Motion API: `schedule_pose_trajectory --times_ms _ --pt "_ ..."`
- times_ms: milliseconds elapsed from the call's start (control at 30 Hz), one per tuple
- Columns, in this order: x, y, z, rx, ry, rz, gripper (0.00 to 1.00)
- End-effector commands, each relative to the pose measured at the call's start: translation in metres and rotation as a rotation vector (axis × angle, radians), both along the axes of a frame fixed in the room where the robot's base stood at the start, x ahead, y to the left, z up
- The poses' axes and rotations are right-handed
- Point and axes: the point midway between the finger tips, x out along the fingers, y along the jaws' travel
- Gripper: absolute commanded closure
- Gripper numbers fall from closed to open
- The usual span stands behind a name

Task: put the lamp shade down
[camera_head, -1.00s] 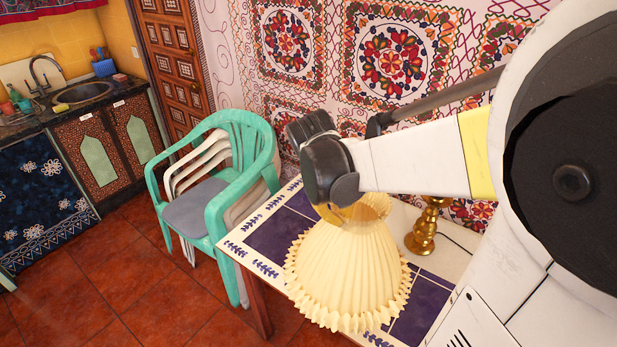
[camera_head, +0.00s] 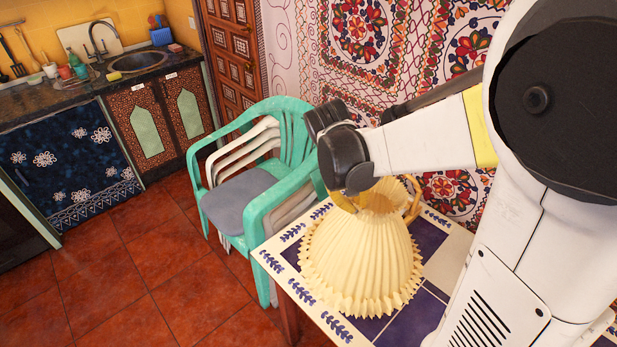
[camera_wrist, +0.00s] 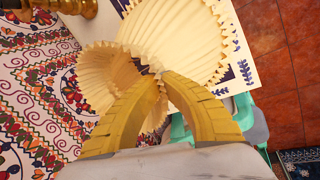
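The lamp shade (camera_head: 362,262) is cream, pleated and flared, with a scalloped lower rim. It appears over the tiled table (camera_head: 283,262) in the head view. I cannot tell whether its rim touches the tabletop. My gripper (camera_head: 358,203) is at the shade's narrow top, its yellow fingers closed on the pleats. In the wrist view the fingers of my gripper (camera_wrist: 158,78) converge on the shade (camera_wrist: 180,35). The exact contact is partly hidden by the pleats. A brass lamp base (camera_head: 413,198) is mostly hidden behind the shade; brass also shows at the wrist view's top left (camera_wrist: 75,7).
Stacked chairs, the front one green (camera_head: 262,205), stand close against the table's left side. A kitchen counter with a sink (camera_head: 140,62) is at the back left. The red tiled floor (camera_head: 150,260) is clear at left. An embroidered wall (camera_head: 385,60) is behind the table.

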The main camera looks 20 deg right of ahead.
Motion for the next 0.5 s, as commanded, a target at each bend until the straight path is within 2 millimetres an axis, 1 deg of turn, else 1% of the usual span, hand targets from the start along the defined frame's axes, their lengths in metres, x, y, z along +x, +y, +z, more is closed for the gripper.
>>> schedule_pose_trajectory --times_ms 33,100,200,367,500 --pt "0.009 0.009 -0.009 0.000 0.000 0.004 1.00" --pt "0.017 0.019 -0.017 -0.001 0.000 0.003 1.00" --pt "0.025 0.028 -0.023 -0.001 0.000 0.002 1.00" --pt "0.028 0.033 -0.030 -0.001 0.000 -0.001 1.00" --pt "0.028 0.032 -0.050 -0.001 0.000 -0.001 1.00"
